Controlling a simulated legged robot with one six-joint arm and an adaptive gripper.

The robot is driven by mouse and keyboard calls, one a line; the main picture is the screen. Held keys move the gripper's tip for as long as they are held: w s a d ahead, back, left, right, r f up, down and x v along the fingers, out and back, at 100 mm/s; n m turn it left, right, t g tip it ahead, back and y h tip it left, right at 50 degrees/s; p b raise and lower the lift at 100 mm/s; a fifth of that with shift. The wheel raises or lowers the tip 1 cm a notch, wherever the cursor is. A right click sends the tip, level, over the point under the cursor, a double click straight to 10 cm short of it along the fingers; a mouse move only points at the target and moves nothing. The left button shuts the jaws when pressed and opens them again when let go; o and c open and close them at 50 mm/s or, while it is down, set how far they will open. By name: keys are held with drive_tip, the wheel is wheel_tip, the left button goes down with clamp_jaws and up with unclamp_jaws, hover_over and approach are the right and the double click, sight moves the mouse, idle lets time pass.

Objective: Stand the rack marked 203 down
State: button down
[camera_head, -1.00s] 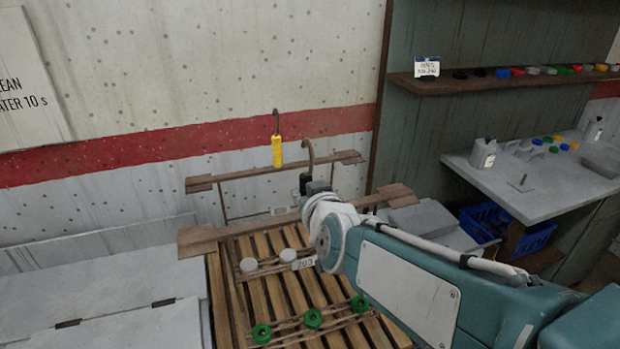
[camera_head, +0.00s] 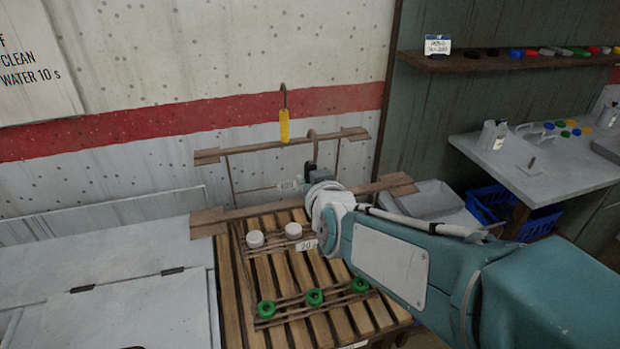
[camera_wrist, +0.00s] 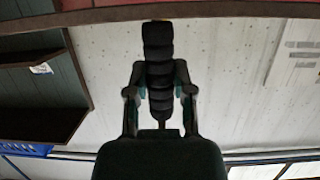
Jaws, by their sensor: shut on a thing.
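The rack marked 203 has a pale label (camera_head: 306,245) reading "20", its last digit unclear beside my arm. Two white round caps show on this rack (camera_head: 274,240), which appears to sit on the slatted wooden surface (camera_head: 240,300); its right part is hidden by my arm. My gripper (camera_head: 318,172) is above and behind it, shut on a black ribbed handle (camera_wrist: 158,60) in the wrist view. Whether this touches a rack cannot be told.
A rack with green caps (camera_head: 314,297) stands in front. A yellow-handled hook (camera_head: 284,125) hangs behind, near the upper wooden bar (camera_head: 240,152). The lower bar (camera_head: 255,211) crosses behind the slats. A grey bench (camera_head: 120,310) lies left, a blue crate (camera_head: 490,203) right.

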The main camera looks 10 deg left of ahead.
drive_tip(key=shift+d, duration=0.25)
drive_tip(key=shift+c, duration=2)
unclamp_jaws()
drive_tip(key=shift+a+f, duration=0.1)
drive_tip(key=shift+a, duration=0.15)
drive_tip(key=o, duration=0.4)
drive_tip(key=shift+d, duration=0.15)
drive_tip(key=s+d, duration=0.5)
drive_tip(key=s, duration=0.5)
drive_tip(key=shift+d, duration=0.3)
